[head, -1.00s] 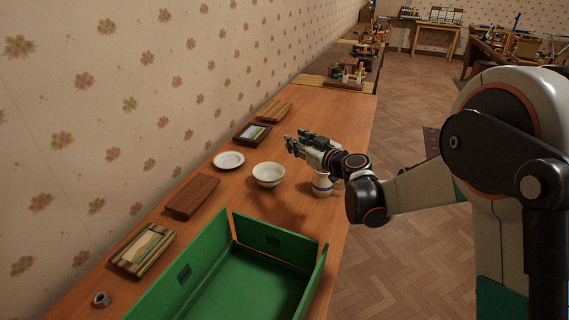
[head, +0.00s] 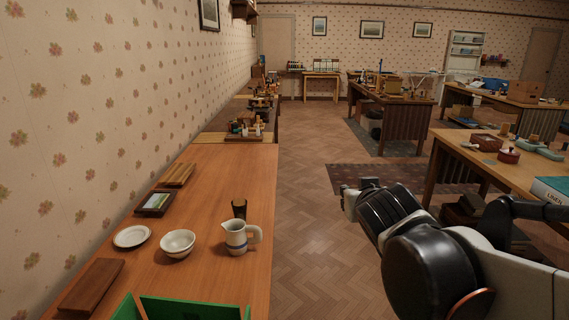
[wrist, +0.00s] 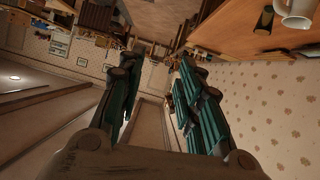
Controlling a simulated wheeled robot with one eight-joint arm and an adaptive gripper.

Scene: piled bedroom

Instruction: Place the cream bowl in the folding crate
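The cream bowl (head: 178,244) stands upright on the wooden table, right of a white plate and left of a jug. The green folding crate (head: 190,308) is at the bottom of the head view, where only its far rim and part of its walls show. My gripper is away from the table, over the floor to the right, and in the head view it is largely hidden behind my wrist. In the wrist view my gripper (wrist: 155,95) has its two fingers wide apart with nothing between them. The bowl does not show in the wrist view.
A white plate (head: 132,236), a picture frame (head: 155,203) and a wooden board (head: 92,286) lie to the left. The floor right of the table (head: 310,240) is clear.

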